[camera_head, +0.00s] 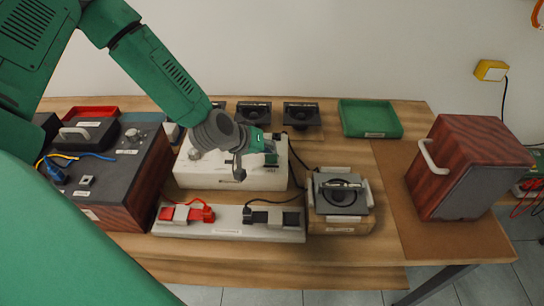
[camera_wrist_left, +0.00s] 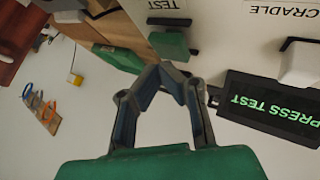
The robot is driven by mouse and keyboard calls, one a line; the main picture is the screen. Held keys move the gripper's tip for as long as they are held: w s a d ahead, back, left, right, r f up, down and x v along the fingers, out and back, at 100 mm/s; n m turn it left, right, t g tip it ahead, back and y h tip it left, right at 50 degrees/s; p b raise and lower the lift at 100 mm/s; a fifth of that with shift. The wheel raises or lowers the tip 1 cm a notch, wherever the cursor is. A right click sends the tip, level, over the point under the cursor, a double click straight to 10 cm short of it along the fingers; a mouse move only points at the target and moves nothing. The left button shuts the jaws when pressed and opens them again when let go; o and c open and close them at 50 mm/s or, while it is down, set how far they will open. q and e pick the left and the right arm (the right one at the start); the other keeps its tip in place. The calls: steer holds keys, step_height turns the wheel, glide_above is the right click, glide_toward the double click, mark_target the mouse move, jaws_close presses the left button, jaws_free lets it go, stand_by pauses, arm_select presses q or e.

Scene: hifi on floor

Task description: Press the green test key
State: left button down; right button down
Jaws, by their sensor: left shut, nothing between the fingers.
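The green test key (camera_wrist_left: 172,46) sits beside a label reading TEST on the white tester box (camera_wrist_left: 225,45) in the left wrist view. A dark display (camera_wrist_left: 268,108) there shows PRESS TEST in green letters. My left gripper (camera_wrist_left: 172,72) is shut and empty, its fingertips close to the key; I cannot tell whether they touch it. In the head view the left gripper (camera_head: 239,174) is over the white tester box (camera_head: 205,178), and its hand and fingers cover part of the box. My right gripper is in neither view.
A white strip (camera_head: 230,225) with red and black clips lies in front of the tester. A speaker driver in a cradle (camera_head: 340,195) stands to its right. A wooden speaker cabinet (camera_head: 455,165), a green tray (camera_head: 370,118) and a dark amplifier box (camera_head: 125,170) flank it.

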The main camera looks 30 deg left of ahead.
arm_select(q)
steer(key=shift+a+f, duration=0.35)
steer(key=shift+a, duration=0.1)
steer(key=shift+d+r, duration=0.1)
steer(key=shift+d, duration=0.3)
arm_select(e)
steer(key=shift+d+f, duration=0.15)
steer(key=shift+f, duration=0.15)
